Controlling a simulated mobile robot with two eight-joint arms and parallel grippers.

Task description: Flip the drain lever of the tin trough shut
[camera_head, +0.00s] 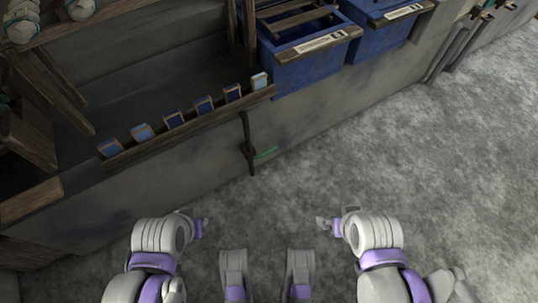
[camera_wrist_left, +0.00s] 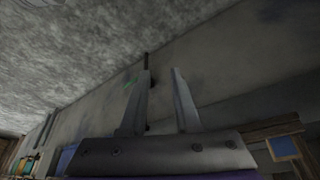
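The grey tin trough (camera_head: 170,165) runs diagonally along the left and top of the head view.
A wooden rail (camera_head: 190,128) with several blue sample cards lies along the trough's edge. Blue bins (camera_head: 310,66) with labels stand at the top. Wooden framing (camera_head: 30,135) fills the left side. The grey floor (camera_head: 440,170) is clear at right and in front.

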